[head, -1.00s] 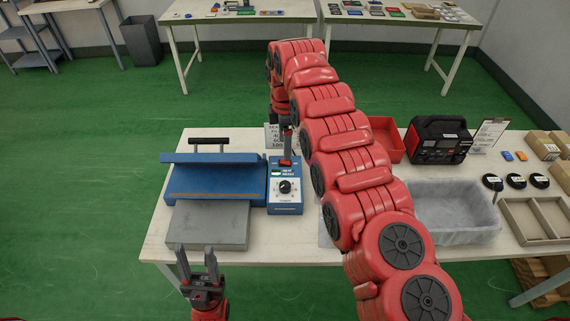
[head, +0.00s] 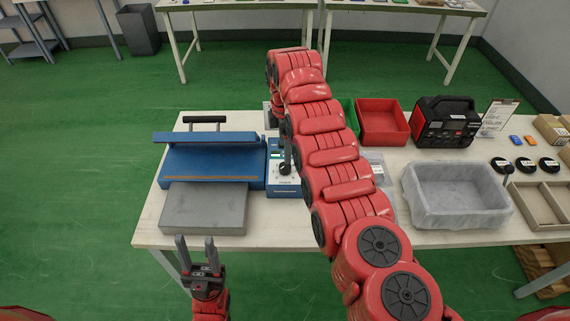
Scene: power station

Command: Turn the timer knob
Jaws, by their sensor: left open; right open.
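The blue control box (head: 284,194) stands on the near table, joined to the right side of a blue press. It has a small green display (head: 275,154) and a white dial face. The dark timer knob (head: 285,169) on this face is largely covered by my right gripper (head: 287,163). That gripper points down with its fingertips at the knob; whether they touch it I cannot tell. Its finger gap is too small to make out. My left gripper (head: 197,243) is open and empty in front of the table's near edge, fingers up.
The blue press (head: 212,163) with its grey plate (head: 205,208) fills the table's left part. Right of my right arm are a red bin (head: 382,118), a black-and-red charger (head: 445,122), a grey tub (head: 455,207) and a divided tray (head: 540,205).

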